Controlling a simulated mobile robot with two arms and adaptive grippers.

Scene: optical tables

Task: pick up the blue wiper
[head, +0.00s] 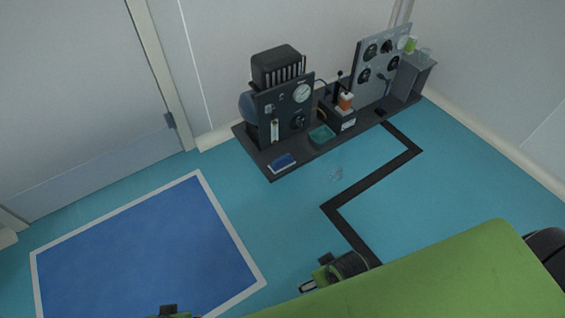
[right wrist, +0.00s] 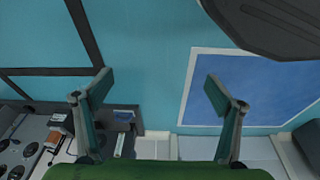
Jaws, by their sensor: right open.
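A flat blue item with a pale edge (head: 283,161), which looks like the blue wiper, lies on the near left corner of the dark bench (head: 262,160). In the right wrist view a small blue patch (right wrist: 124,116), probably the same item, shows just inside the left finger, well beyond it. My right gripper (head: 308,286) is low in the head view, apart from the bench. Its fingers are spread and empty in the right wrist view (right wrist: 157,92). Only a dark and green bit of my left gripper (head: 170,312) shows at the bottom edge; its fingers are hidden.
A teal tray (head: 321,135) sits beside the blue item. Behind stand a dark gauge panel (head: 285,112), a small box with an orange-topped part (head: 345,102) and a grey dial panel (head: 378,70).

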